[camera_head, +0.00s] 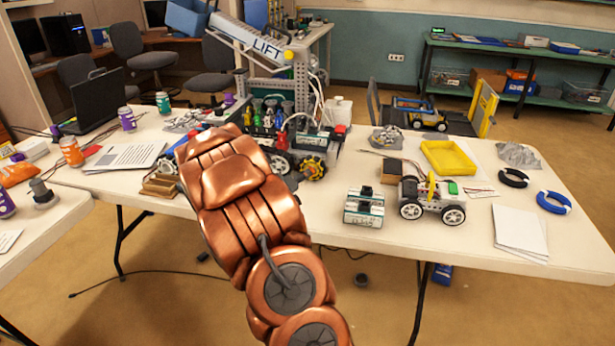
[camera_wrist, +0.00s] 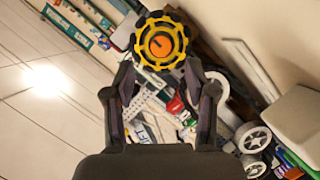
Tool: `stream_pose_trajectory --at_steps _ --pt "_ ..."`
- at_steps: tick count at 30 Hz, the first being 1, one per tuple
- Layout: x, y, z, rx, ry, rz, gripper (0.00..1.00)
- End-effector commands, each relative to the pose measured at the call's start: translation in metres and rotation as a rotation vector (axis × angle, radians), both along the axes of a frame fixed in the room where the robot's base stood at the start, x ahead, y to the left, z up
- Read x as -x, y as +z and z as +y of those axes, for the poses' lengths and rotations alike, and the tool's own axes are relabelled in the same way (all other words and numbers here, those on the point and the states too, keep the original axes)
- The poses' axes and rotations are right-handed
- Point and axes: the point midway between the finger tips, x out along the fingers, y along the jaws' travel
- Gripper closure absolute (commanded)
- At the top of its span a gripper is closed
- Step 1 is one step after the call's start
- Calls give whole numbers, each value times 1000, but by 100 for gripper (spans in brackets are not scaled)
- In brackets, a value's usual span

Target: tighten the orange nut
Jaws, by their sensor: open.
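The orange nut (camera_wrist: 160,43) is at the hub of a yellow-and-black wheel (camera_wrist: 143,27) in the upper middle of the wrist view. A dark line crosses its face. My gripper (camera_wrist: 158,76) is open, with one finger on each side below the wheel and nothing between the tips. The nut appears just beyond the fingertips, roughly centred between them; I cannot tell the exact gap. In the head view a yellow-and-black wheel (camera_head: 313,168) is on the large robot on the table. My copper arm hides my gripper there.
The large robot with a LIFT arm (camera_head: 262,46) stands on the white table (camera_head: 465,240). A small white wheeled car (camera_head: 432,201), a grey block device (camera_head: 364,207) and a yellow tray (camera_head: 448,158) are to its right. Papers (camera_head: 520,232) lie near the front right edge.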

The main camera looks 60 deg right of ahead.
Motion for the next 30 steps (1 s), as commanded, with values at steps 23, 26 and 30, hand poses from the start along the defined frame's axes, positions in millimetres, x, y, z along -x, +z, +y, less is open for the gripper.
stream_pose_trajectory --at_steps 23,26,30 --pt "-8 -18 -59 -2 2 0 44" --pt "-8 -18 -58 -2 2 0 44" --pt "-8 -18 -58 -2 2 -1 56"
